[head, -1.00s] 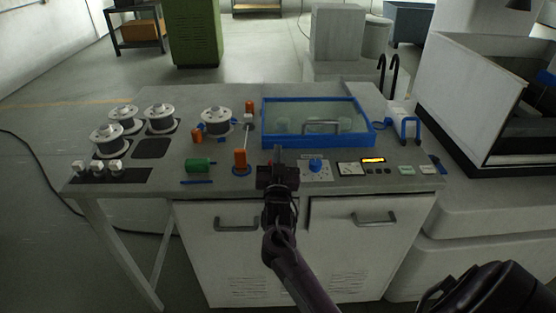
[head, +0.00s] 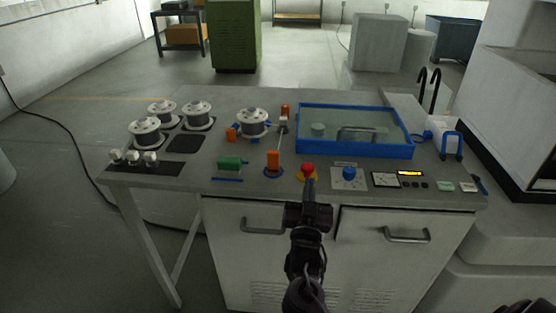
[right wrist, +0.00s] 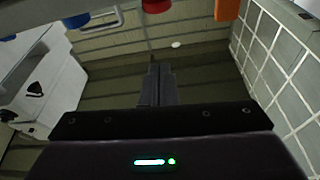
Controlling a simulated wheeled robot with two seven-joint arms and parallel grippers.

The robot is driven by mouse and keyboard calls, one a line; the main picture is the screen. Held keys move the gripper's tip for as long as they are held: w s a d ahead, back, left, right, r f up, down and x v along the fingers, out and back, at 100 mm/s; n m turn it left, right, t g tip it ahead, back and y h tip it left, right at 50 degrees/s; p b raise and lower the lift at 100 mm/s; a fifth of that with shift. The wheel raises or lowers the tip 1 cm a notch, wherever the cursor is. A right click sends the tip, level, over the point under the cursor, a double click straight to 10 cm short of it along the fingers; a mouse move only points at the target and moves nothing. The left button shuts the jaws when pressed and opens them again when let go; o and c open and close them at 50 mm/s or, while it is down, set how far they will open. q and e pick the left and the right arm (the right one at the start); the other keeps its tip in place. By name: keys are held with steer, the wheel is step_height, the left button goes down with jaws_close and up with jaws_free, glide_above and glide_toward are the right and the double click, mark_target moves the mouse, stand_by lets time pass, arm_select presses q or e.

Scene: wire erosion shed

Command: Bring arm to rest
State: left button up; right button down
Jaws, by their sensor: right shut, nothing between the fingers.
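My right gripper (head: 309,186) is dark, with its fingers closed together and nothing held. In the head view it is at the front edge of the grey workbench (head: 200,235), just below the red button (head: 308,168) on its yellow base. I cannot tell whether it touches the bench. In the right wrist view the closed fingers (right wrist: 153,72) point away from the camera with nothing between them. My left gripper is not in view.
The bench top carries several wire spools (head: 253,122), a green cylinder (head: 230,162), an orange knob (head: 273,160), a blue dial (head: 349,173) and a blue-framed tank (head: 405,151). Cabinet doors with handles (head: 407,234) are below. A large white machine (head: 510,110) stands at right. Floor at left is open.

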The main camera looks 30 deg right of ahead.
steer(key=s+a+f+n+g+y, duration=0.6)
steer(key=a+f+y, duration=0.3)
steer(key=y, duration=0.1)
steer(key=s+a+f+n+g+y, duration=0.15)
steer(key=s+g, duration=0.25)
steer(key=s, duration=0.4)
steer(key=s+a+f+n+g, duration=0.2)
steer(key=s+a+g, duration=0.15)
steer(key=s, duration=0.45)
step_height(320, 180, down, 30)
steer(key=s+d+g, duration=0.1)
steer(key=s+g, duration=0.1)
steer(key=s+d+f, duration=0.1)
steer(key=s+f, duration=0.7)
steer(key=s, duration=0.1)
steer(key=s+d+f+g, duration=0.1)
steer(key=s+d+f, duration=0.1)
steer(key=s+f, duration=0.7)
steer(key=shift+s+d+n, duration=0.3)
steer(key=shift+s+n, duration=0.05)
steer(key=shift+s, duration=0.3)
